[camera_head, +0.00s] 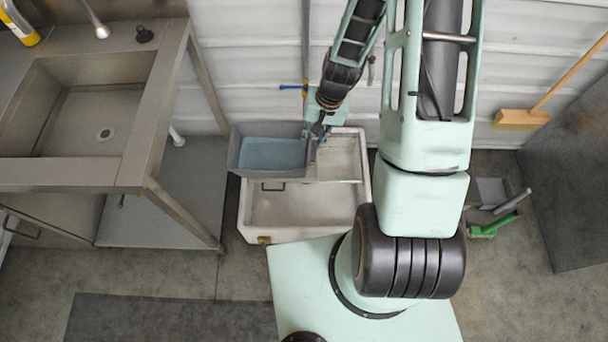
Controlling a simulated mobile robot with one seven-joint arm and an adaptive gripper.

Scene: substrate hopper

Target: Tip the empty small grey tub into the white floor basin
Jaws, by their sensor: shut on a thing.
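The small grey tub (238,150) is at the back left of the white floor basin (305,233), overlapping its back left part and reaching past its left edge. It looks about level, and a flat blue-grey surface shows inside it; I cannot tell if this is liquid or the tub's bottom. My gripper (317,132) is at the tub's right side, shut on its right rim; the fingertips are small and partly hidden. I cannot tell whether the tub rests on the basin or hangs above it. The basin's front part looks empty.
A steel sink bench (130,172) stands close on the left. A blue-handled tap (291,87) is on the wall behind the basin. A broom (520,119) leans at the right, with a dustpan (492,190) and a green brush (494,227) on the floor.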

